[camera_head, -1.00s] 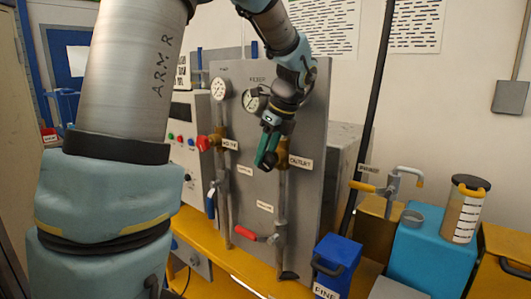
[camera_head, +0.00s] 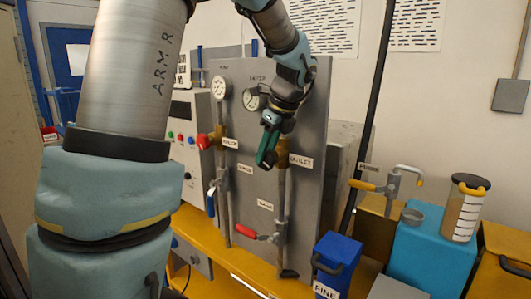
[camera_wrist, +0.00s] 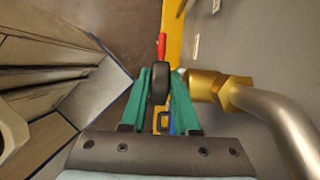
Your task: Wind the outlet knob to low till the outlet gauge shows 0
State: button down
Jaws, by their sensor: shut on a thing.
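The outlet knob (camera_wrist: 160,84) is dark and round, between the green fingers of my gripper (camera_wrist: 159,95) in the wrist view. My gripper is shut on it. In the head view my gripper (camera_head: 267,150) is in front of the brass outlet valve (camera_head: 282,148), beside the OUTLET label (camera_head: 301,161), and mostly hides the knob. The outlet gauge (camera_head: 250,99) is a white dial above the valve, partly covered by my wrist; its reading is too small to tell.
On the same grey panel (camera_head: 312,115), a second gauge (camera_head: 220,86) stands above a red knob (camera_head: 203,142). A red-handled lever (camera_head: 247,231) is below. A blue bin (camera_head: 337,258) and a teal block (camera_head: 430,255) stand at the right.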

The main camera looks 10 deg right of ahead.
jog(key=shift+a+r+p, duration=0.1)
jog(key=shift+r+p, duration=0.1)
jog(key=shift+p, duration=0.45)
jog(key=p, duration=0.2)
jog(key=g+h+p, duration=0.1)
jog(key=shift+w+a+r+g+p, duration=0.2)
jog(key=shift+g+p, duration=0.1)
jog(key=shift+p, duration=0.1)
jog(key=p, duration=0.1)
jog(key=g+h+p, duration=0.1)
jog(key=g+h, duration=0.1)
jog(key=shift+w+a+f+p, duration=0.15)
jog(key=shift+w+f+p, duration=0.15)
jog(key=shift+p, duration=0.1)
jog(key=shift+w+a+f+g+h, duration=0.1)
jog(key=shift+f+g+h, duration=0.1)
jog(key=shift+g+h, duration=0.35)
jog(key=shift+f+g+h, duration=0.15)
jog(key=shift+g+h, duration=0.3)
jog(key=shift+h, duration=0.1)
jog(key=g+h, duration=0.2)
jog(key=shift+w+a+f+g+h, duration=0.15)
jog(key=shift+f+g+h, duration=0.15)
jog(key=shift+f+g+h+b, duration=0.25)
jog(key=shift+g+h+b, duration=0.15)
jog(key=shift+g+h, duration=0.55)
jog(key=shift+f+g+h+b, duration=0.2)
jog(key=shift+g+h+b, duration=0.35)
jog(key=shift+g+h, duration=0.5)
jog(key=shift+g, duration=0.3)
